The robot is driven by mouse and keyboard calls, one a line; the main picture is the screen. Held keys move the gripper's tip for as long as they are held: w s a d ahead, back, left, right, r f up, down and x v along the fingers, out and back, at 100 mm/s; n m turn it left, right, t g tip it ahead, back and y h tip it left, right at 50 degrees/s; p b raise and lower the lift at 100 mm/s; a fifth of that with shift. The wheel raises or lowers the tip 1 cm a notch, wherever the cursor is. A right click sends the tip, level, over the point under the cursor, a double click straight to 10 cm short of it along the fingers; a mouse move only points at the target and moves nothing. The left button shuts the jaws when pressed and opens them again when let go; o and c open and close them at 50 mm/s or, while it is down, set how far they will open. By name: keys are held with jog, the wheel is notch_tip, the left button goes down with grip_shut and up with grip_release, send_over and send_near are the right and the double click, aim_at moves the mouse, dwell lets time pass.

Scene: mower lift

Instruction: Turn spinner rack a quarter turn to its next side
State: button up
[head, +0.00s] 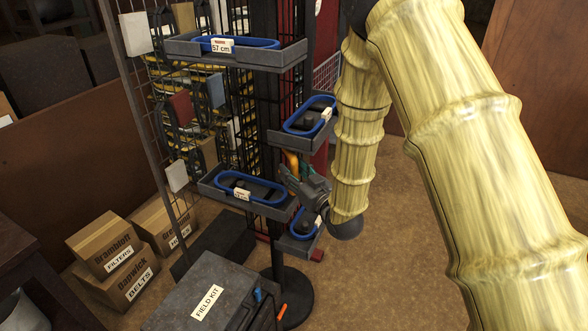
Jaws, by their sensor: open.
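The spinner rack (271,115) is a dark wire-mesh stand on a post with a round base (291,297). Grey trays on it hold blue looped belts; the upper front tray (292,58) carries a tag reading 57 cm. A lower front tray (272,211) and two trays on the right also hold blue belts. My gripper (288,176) is open at the rack's lower right, between the lower front tray and the right-hand trays. I cannot tell whether it touches the rack. The ends of its fingers are partly lost against the dark mesh.
A grey FIELD KIT case (182,293) stands in front of the rack's base. Cardboard boxes (104,244) lie on the floor at left, near a brown panel (60,165). Carpet (385,265) is clear to the right, below my arm.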

jog(key=shift+w, duration=0.1)
grip_shut()
dwell(0.4)
